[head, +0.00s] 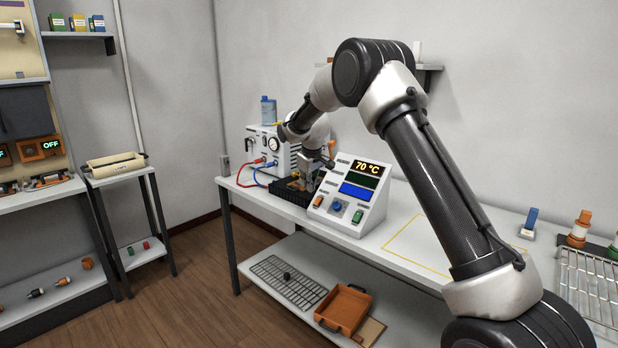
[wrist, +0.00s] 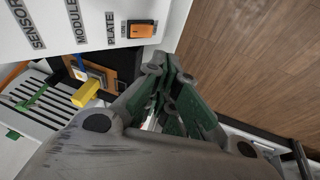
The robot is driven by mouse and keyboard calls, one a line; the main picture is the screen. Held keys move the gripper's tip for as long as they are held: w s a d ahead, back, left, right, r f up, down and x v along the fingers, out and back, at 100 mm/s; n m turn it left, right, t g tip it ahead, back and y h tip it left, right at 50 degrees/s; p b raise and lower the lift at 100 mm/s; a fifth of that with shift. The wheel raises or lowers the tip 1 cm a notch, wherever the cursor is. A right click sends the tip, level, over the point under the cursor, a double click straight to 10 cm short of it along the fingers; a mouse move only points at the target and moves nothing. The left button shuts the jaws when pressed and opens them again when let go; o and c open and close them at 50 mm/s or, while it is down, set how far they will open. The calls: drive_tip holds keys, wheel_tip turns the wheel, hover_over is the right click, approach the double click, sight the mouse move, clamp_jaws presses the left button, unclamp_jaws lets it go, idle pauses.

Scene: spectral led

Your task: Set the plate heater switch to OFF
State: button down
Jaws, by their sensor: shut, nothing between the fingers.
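A white sloped control box (head: 373,217) stands on the bench, its top display reading 70 °C. The wrist view shows the orange switch (wrist: 140,30) near the printed word PLATE. My gripper (head: 306,184) is at the box's left side; in the wrist view the gripper (wrist: 160,64) is shut, empty, its tips apart from the orange switch.
A black tray-like fixture (head: 287,193) lies left of the control box. A white unit (head: 262,147) with a gauge and red and blue cables stands behind it. A yellow block (wrist: 85,94) is close to my gripper. The yellow-outlined bench area (head: 420,242) at the right is clear.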

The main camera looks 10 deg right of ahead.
sight(318, 201)
drive_tip(key=shift+w+d+f, duration=0.3)
drive_tip(key=shift+w+f, duration=0.15)
drive_tip(key=shift+f, duration=0.7)
drive_tip(key=shift+w+d+f, duration=0.35)
drive_tip(key=shift+w+f, duration=0.15)
drive_tip(key=shift+f, duration=0.7)
drive_tip(key=shift+w+d+f, duration=0.3)
drive_tip(key=shift+w+f, duration=0.15)
drive_tip(key=shift+f, duration=0.7)
